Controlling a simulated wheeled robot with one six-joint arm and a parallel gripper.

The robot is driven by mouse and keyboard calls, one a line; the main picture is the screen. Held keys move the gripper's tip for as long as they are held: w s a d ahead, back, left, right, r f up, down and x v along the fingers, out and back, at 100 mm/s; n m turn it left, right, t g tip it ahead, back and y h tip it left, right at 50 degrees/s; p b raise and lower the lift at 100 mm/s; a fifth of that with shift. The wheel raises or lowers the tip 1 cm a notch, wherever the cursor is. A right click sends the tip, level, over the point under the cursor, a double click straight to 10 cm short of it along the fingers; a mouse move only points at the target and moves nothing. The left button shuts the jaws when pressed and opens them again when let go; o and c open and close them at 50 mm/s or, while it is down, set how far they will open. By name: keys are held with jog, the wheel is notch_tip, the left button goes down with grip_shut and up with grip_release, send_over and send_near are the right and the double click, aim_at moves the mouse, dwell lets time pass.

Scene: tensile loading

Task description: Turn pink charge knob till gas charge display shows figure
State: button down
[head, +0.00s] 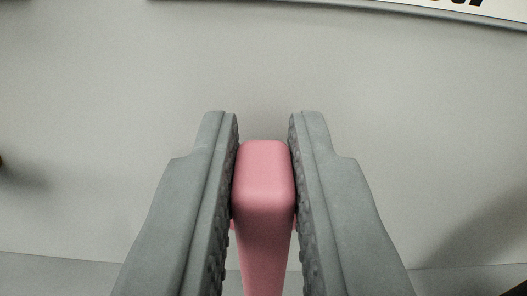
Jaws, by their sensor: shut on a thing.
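The pink charge knob (264,190) shows in the middle of the head view as a rounded pink bar, with its lower end running off the bottom edge. My gripper (264,165) has its two grey fingers on either side of the bar, with their ridged pads pressed against it. The gripper is shut on the knob. The bar looks upright in the picture, in line with the fingers. The gas charge display cannot be made out, and no figure can be read.
A plain light grey panel (110,110) fills the background. A framed white sign or screen (420,4) with dark marks is cut off at the top right. A small dark thing sits at the left edge, with a shadow beside it. A paler strip runs along the bottom.

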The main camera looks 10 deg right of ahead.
jog(key=shift+a+f+n, duration=0.3)
jog(key=shift+f+n, duration=0.5)
jog(key=shift+n, duration=0.4)
jog(key=c, duration=1.4)
grip_release()
jog(key=shift+o, duration=0.2)
jog(key=shift+d+r, duration=0.1)
jog(key=shift+r, duration=0.15)
jog(key=shift+s, duration=0.2)
jog(key=s+a, duration=0.2)
jog(key=s, duration=0.9)
jog(key=shift+s, duration=0.15)
